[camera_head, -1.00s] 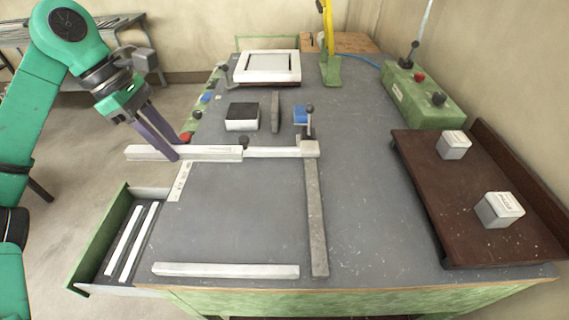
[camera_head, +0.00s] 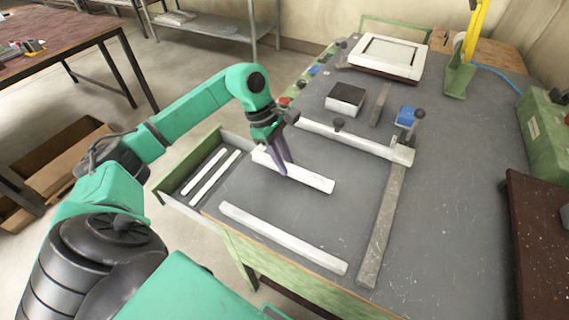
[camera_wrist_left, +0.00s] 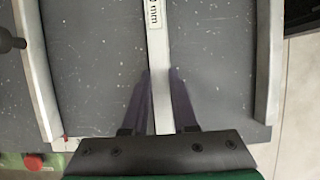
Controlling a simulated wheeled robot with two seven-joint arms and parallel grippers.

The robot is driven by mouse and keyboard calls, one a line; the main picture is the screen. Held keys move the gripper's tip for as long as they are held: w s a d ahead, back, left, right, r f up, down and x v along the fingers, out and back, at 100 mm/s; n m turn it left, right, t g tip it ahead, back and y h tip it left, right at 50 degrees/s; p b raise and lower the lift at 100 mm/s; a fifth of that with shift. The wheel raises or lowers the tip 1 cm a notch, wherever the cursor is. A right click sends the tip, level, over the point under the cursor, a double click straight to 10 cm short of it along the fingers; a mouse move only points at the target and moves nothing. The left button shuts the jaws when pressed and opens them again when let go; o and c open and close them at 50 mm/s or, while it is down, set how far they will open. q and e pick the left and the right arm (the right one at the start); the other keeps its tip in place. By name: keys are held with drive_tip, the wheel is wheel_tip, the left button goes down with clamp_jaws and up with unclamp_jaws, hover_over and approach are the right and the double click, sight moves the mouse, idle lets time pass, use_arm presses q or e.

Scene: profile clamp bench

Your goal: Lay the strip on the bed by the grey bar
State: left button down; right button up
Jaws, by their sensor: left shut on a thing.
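My left gripper (camera_head: 281,168) is shut on a long white strip (camera_head: 314,180), between the back rail and the front strip. In the left wrist view the strip (camera_wrist_left: 157,60), with a printed label ending in "mm", runs between the two fingers. Whether it touches the bed (camera_head: 335,225) or hangs just above it I cannot tell. The grey bar (camera_head: 382,232) lies along the right side of the bed, apart from the strip's right end. My right gripper is not in view.
A white rail (camera_head: 355,138) bounds the bed at the back, with a black knob and a blue clamp (camera_head: 405,117). Another white strip (camera_head: 282,238) lies along the front. An open drawer (camera_head: 166,196) at the left holds two white strips. A black-topped block (camera_head: 345,98) stands behind.

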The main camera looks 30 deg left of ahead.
use_arm(q)
wheel_tip(320, 180, down, 2)
drive_tip(key=shift+w+d+f, duration=0.1)
drive_tip(key=shift+f, duration=0.1)
drive_tip(key=c, duration=0.7)
unclamp_jaws()
drive_tip(key=b+v, duration=0.2)
drive_tip(key=v, duration=1)
drive_tip(key=shift+r, duration=0.25)
